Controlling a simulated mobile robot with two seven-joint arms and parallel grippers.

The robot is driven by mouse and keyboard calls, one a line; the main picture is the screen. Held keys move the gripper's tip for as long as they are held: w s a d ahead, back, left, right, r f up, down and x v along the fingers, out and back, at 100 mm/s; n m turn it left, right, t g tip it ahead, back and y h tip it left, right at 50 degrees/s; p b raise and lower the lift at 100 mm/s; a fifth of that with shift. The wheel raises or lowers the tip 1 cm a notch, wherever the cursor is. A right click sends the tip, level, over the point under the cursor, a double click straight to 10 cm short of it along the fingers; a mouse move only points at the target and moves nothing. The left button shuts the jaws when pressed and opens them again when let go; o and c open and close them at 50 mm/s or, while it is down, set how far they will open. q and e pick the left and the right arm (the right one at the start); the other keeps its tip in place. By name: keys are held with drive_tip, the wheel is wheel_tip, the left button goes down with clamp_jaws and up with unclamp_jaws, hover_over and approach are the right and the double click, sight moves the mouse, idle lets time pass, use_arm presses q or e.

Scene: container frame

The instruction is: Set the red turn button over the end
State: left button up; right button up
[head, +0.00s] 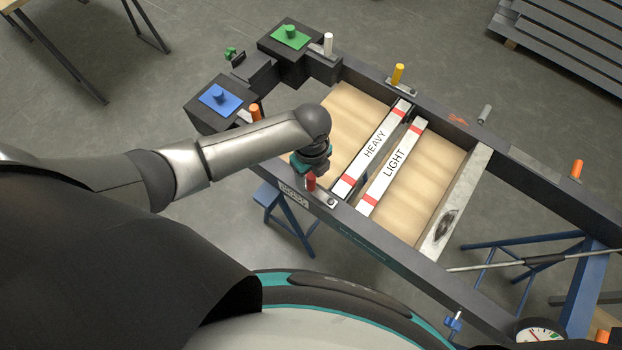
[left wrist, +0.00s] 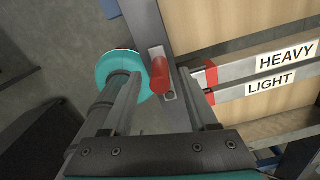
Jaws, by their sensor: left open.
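The red turn button has a red knob (head: 311,182) on a metal plate (head: 324,197) on the near rail. Its plate lies along the rail, beside the red-marked end of the HEAVY bar (head: 372,150), and does not appear to cover it. The LIGHT bar (head: 395,165) lies parallel to it. My left gripper (head: 309,172) is over the knob. In the left wrist view, the open left gripper (left wrist: 160,80) has one finger on each side of the red knob (left wrist: 160,74); I cannot tell whether they touch it. My right gripper is not in view.
The dark frame (head: 385,240) rests on blue trestles (head: 283,215). Other turn buttons, including a yellow one (head: 398,73) and a white one (head: 328,44), stand on the far rail. Blocks with a green pad (head: 291,38) and a blue pad (head: 220,100) are at the left end.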

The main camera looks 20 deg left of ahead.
sight(319, 188)
use_arm(q)
drive_tip(key=shift+f, duration=1.2)
clamp_jaws()
idle(0.6)
